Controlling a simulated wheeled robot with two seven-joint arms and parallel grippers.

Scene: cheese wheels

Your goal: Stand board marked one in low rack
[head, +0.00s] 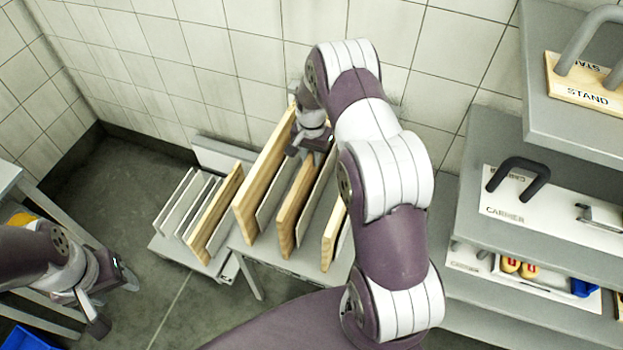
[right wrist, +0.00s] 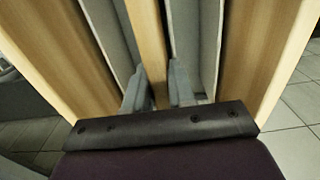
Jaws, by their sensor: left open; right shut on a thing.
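My right gripper (head: 308,147) is shut on the top of a wooden board (head: 294,208) standing among other boards on the higher grey rack (head: 262,264). In the right wrist view the two fingers (right wrist: 158,90) sit on either side of this board's edge (right wrist: 147,38). I see no number on it. A lower grey rack (head: 162,248) stands to the left, holding several thin grey boards (head: 190,205) and a wooden board (head: 215,215). My left gripper (head: 111,298) is open and empty at the lower left, away from the racks.
A tall wooden board (head: 262,180) stands left of the held one, and a shorter wooden board (head: 333,238) stands right. Grey panels lie between them, close to my fingers. Grey shelves (head: 560,135) with carriers fill the right side. The tiled wall is behind.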

